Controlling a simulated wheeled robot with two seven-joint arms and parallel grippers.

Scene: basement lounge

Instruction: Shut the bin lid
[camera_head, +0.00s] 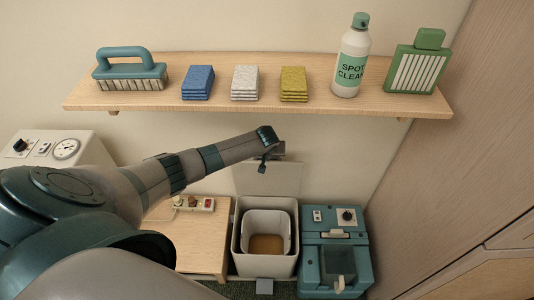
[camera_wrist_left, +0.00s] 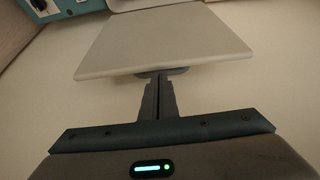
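The bin (camera_head: 292,262) is a pale square container with an inner bucket, standing on the floor below the shelf. Its lid (camera_head: 283,180) is open, standing up at the back near the wall. In the left wrist view the lid is a flat pale panel (camera_wrist_left: 160,42). My left gripper (camera_head: 272,156) is by the lid's upper edge. In the left wrist view its fingers (camera_wrist_left: 158,88) are together with nothing visible between them; their tips reach the lid's near edge, partly hidden there. I cannot tell whether they touch it. My right gripper is not in view.
A teal machine (camera_head: 336,262) stands right of the bin. A low wooden table (camera_head: 195,245) with a power strip (camera_head: 194,203) stands left. A wooden wall panel is at right.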

